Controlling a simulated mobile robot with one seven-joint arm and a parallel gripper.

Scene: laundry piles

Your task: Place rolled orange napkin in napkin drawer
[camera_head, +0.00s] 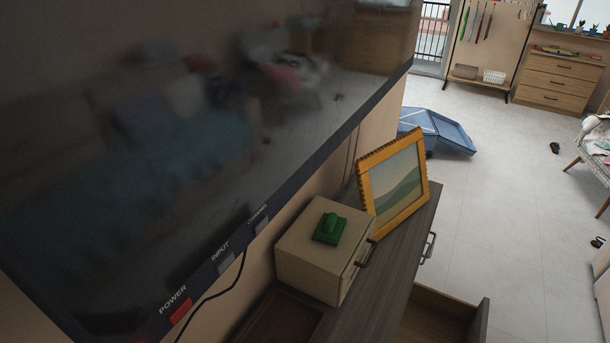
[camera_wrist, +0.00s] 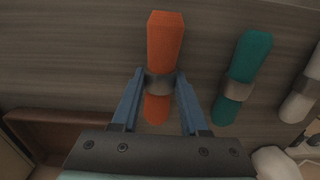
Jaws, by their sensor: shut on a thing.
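The rolled orange napkin (camera_wrist: 165,42), with a metallic ring around its middle, is in the wrist view. My gripper (camera_wrist: 160,80) is shut on it at the ring, one blue finger on each side. The napkin is over a grey-brown wood-grain surface (camera_wrist: 75,60); I cannot tell whether it touches it. In the head view, an open drawer (camera_head: 483,322) sticks out from the grey wooden cabinet (camera_head: 400,285) at the bottom right; the part of its inside in view looks empty. No label shows whether it is the napkin drawer. My gripper is outside the head view.
A rolled teal napkin (camera_wrist: 247,62) and a rolled white napkin (camera_wrist: 303,98) lie right of the orange one. A brown tray-like rim (camera_wrist: 40,113) is at left. A beige box (camera_head: 310,262) and yellow picture frame (camera_head: 400,190) stand on the cabinet, beside a large dark screen (camera_head: 200,130).

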